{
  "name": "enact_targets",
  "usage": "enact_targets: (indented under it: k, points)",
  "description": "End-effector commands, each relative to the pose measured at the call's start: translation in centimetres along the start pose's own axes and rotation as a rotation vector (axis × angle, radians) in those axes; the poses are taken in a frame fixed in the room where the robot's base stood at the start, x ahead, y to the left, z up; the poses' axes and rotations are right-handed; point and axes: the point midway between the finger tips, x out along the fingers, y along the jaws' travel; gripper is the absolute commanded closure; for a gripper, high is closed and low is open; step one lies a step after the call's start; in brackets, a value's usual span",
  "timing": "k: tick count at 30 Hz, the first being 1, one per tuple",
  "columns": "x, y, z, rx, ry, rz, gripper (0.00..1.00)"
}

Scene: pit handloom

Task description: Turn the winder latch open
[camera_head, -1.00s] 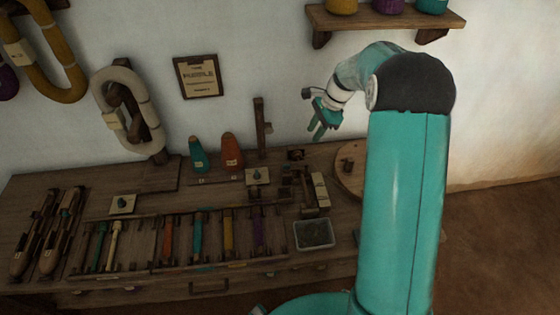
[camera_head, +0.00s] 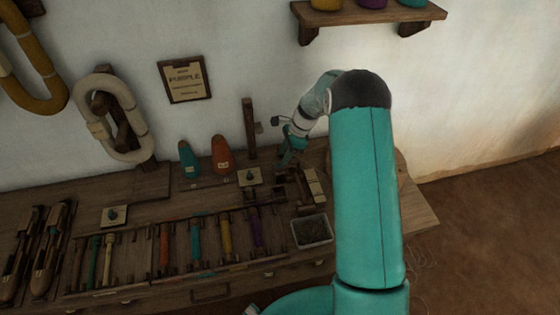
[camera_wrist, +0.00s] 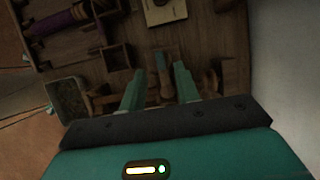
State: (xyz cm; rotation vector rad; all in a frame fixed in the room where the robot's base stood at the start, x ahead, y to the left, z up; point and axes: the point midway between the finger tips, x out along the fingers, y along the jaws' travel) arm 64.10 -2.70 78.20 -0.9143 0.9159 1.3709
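My gripper (camera_head: 288,160) is low over the right back part of the wooden bench, just right of an upright wooden post (camera_head: 249,128). In the wrist view my gripper (camera_wrist: 158,80) is open, its two teal fingers apart and pointing down at the bench. A small wooden lever-like piece (camera_wrist: 163,65) shows between and just beyond the fingertips; it may be the winder latch, but I cannot tell for sure. Whether the fingers touch it is not clear. In the head view the winder area is small, dark and partly hidden by my gripper.
A grey tray (camera_head: 311,231) lies at the front right of the bench. An orange cone (camera_head: 221,155) and a teal cone (camera_head: 188,159) stand left of the post. A rack of coloured bobbins (camera_head: 195,240) fills the front. A shelf (camera_head: 370,21) hangs above.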

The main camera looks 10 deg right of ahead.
Motion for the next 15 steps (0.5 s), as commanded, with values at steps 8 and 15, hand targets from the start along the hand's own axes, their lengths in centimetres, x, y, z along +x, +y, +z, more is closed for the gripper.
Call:
enact_targets:
  k: [8,15]
  points:
    - [3.9,-0.1,0.1,0.001,0.0,0.0,0.68]
    - [4.3,-0.1,0.2,0.0,0.001,-0.002,0.68]
